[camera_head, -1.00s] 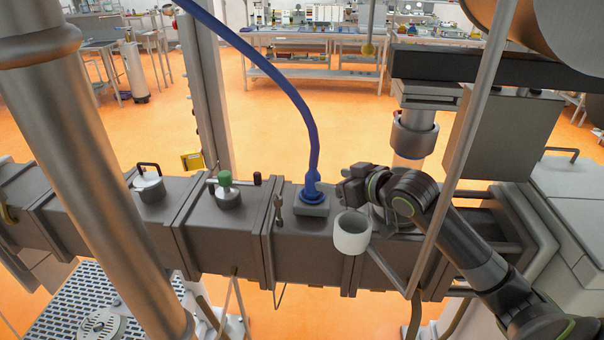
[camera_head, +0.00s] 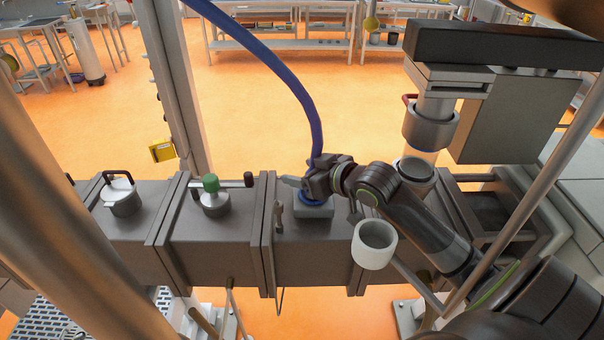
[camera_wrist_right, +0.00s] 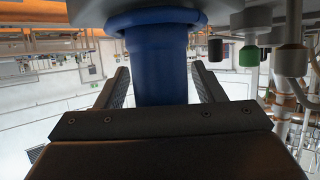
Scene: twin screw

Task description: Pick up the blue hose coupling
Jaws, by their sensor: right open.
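The blue hose coupling (camera_wrist_right: 157,65) stands between the two open fingers of my right gripper (camera_wrist_right: 160,85) in the right wrist view, with a gap on each side. In the head view my right gripper (camera_head: 305,184) is at the coupling and hides most of it. The coupling's blue base ring (camera_head: 308,198) shows just below the gripper, on a grey square block (camera_head: 314,210). A blue hose (camera_head: 290,80) rises from the coupling and curves to the upper left. My left gripper is not in view.
A white cup-like holder (camera_head: 374,244) stands right below my right arm. A green-knobbed cap (camera_head: 213,195) and a lid with a black handle (camera_head: 121,194) sit on the grey housing to the left. A metal cylinder (camera_head: 430,125) hangs at the right.

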